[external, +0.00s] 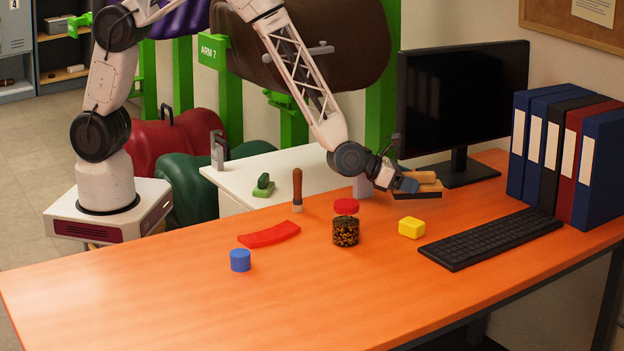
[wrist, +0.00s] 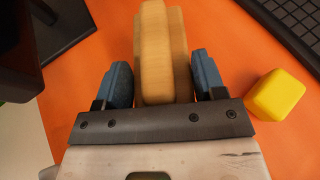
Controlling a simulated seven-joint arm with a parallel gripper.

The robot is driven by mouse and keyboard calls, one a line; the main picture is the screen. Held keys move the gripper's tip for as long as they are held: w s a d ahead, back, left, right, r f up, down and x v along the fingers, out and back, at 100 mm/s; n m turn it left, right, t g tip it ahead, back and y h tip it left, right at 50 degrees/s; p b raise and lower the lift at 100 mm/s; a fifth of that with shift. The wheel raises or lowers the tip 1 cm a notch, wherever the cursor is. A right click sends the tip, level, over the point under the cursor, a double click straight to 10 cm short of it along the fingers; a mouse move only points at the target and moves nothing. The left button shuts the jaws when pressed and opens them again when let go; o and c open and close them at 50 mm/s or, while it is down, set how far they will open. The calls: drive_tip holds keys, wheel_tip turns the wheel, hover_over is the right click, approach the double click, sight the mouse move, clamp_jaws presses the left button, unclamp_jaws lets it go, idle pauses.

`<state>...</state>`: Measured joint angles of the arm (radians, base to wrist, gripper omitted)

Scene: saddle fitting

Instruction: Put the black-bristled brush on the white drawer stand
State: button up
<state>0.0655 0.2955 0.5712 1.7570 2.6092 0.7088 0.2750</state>
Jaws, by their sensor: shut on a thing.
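The black-bristled brush (external: 428,193) has a pale wooden body and a dark underside. It is at the back right of the orange desk, in front of the monitor. My gripper (external: 407,185) is shut on it. In the wrist view the wooden body (wrist: 156,50) lies between my two blue-grey fingers (wrist: 162,82), and its bristles are hidden. I cannot tell whether the brush touches the desk. The white drawer stand (external: 300,163) is behind the desk, left of my gripper, with a green object (external: 263,186) and a grey metal bracket (external: 217,150) on top.
A yellow block (external: 411,228), a red-lidded jar (external: 346,230) and a keyboard (external: 490,238) are near the brush. The monitor (external: 460,110) stands close behind. A brown-handled tool (external: 297,188), red curved piece (external: 269,235) and blue cylinder (external: 240,260) are farther left. The front desk is clear.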

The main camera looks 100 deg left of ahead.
idle(0.6)
drive_tip(key=r, duration=1.1)
drive_tip(key=shift+s+d+r, duration=0.15)
drive_tip(key=shift+d+r, duration=0.2)
drive_tip(key=s+d+m+h, duration=0.2)
drive_tip(key=s+d+h, duration=0.1)
drive_tip(key=s+d, duration=2.7)
drive_tip(key=s+d+m+h, duration=0.1)
drive_tip(key=s+d, duration=0.2)
drive_tip(key=s, duration=0.7)
drive_tip(key=s+d, duration=0.3)
drive_tip(key=s, duration=0.6)
drive_tip(key=shift+t, duration=0.3)
drive_tip(key=f, duration=1.1)
drive_tip(key=shift+s+a+f, duration=0.1)
drive_tip(key=shift+a+f, duration=0.05)
drive_tip(key=shift+a, duration=0.1)
drive_tip(key=w+d, duration=0.3)
drive_tip(key=w+d+f, duration=0.1)
drive_tip(key=w+d, duration=0.2)
drive_tip(key=w, duration=0.1)
drive_tip(key=w+d, duration=0.4)
drive_tip(key=shift+w+f, duration=0.15)
drive_tip(key=shift+w, duration=0.1)
